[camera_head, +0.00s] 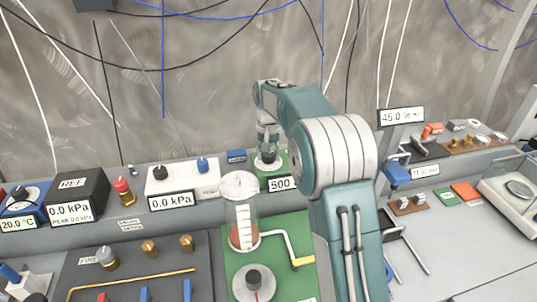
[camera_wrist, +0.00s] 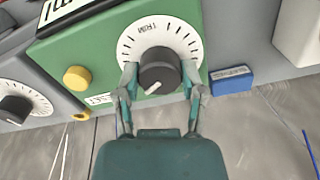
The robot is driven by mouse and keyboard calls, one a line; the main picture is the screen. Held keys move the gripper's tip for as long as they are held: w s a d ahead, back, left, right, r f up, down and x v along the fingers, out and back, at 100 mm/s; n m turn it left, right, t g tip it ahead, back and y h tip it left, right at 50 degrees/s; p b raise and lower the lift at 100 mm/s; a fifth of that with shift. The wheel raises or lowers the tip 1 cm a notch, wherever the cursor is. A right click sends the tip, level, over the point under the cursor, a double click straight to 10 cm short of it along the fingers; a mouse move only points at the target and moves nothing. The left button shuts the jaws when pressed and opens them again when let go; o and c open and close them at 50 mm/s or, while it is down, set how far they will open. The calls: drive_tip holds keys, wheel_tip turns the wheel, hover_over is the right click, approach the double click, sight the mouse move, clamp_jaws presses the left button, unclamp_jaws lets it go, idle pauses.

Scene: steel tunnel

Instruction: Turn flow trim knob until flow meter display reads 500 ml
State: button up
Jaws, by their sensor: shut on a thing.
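The black flow trim knob (camera_wrist: 158,72) sits on a white graduated dial (camera_wrist: 138,42) on the green flow meter box (camera_wrist: 110,52). Its white pointer line faces down and left in the wrist view. My gripper (camera_wrist: 160,76) is shut on the knob, with one finger at each side. In the head view my gripper (camera_head: 266,142) comes down onto the knob from above. The flow meter display (camera_head: 282,184) shows "500"; my arm hides what lies to its right. In the wrist view the display (camera_wrist: 68,8) is cut off and upside down.
A blue block (camera_wrist: 231,80) stands close beside the green box. A yellow button (camera_wrist: 77,79) is on the box. A clear cylinder (camera_head: 240,215) on a green panel (camera_head: 222,285) stands in front. Pressure units reading 0.0 kPa (camera_head: 171,201) stand to the left.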

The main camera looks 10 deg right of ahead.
drive_tip(key=shift+f, duration=0.15)
drive_tip(key=o, duration=1.1)
drive_tip(key=shift+w, duration=0.1)
drive_tip(key=shift+o, duration=0.2)
drive_tip(key=shift+a, duration=0.1)
wheel_tip(320, 180, up, 12)
